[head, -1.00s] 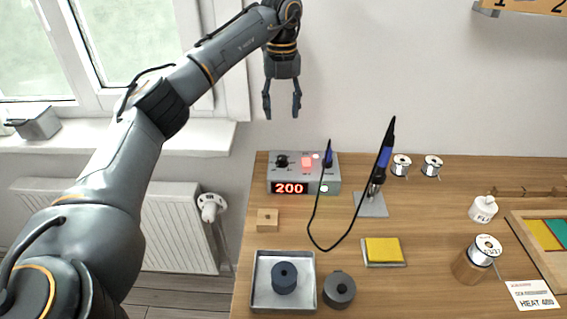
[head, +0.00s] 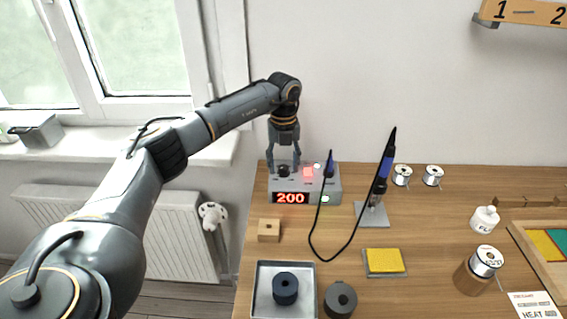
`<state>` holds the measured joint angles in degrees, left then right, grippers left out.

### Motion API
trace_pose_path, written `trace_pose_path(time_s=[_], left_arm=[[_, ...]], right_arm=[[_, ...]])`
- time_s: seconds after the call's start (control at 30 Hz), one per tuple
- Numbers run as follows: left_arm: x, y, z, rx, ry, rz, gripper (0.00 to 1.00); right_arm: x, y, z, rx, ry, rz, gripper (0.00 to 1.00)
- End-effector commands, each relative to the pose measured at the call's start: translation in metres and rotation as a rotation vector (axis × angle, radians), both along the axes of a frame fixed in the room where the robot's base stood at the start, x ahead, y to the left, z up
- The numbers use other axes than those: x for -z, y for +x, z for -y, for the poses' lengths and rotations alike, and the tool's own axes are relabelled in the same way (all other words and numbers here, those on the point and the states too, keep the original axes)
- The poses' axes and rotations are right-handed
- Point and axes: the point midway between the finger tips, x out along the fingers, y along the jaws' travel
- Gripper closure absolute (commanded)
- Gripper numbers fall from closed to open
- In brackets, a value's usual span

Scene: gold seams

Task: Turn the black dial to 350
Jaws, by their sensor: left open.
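The black dial (head: 283,171) sits on the top left of a grey soldering station (head: 334,186) at the back left of the table. The station's red display (head: 290,198) reads 200. My left gripper (head: 284,170) points down over the dial, with its open fingers on either side of it. I cannot tell whether the fingers touch the dial. My right gripper is not in view.
A soldering iron (head: 383,172) stands upright in its stand right of the station, its cable looping in front. A wooden block (head: 268,230), a metal tray (head: 258,291) and a yellow sponge (head: 384,261) lie nearer. A card (head: 535,305) reads HEAT, its number unclear.

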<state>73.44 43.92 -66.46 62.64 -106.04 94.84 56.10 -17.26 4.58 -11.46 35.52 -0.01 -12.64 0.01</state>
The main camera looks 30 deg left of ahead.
Motion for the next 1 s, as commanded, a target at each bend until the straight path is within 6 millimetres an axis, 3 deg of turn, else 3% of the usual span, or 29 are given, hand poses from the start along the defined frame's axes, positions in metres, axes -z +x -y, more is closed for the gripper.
trace_pose_path(time_s=[0.33,0.57,1.0], left_arm=[[0.0038,-0.0001,0.0001,0.0,0.0,0.0,0.52],[0.0036,0.0,0.0001,0.0,0.0,0.0,0.99],[0.003,0.0001,-0.0001,0.067,0.0,0.0,1.0]], right_arm=[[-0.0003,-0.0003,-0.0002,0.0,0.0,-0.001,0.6],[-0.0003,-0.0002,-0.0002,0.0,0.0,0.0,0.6],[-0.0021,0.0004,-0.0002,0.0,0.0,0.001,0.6]])
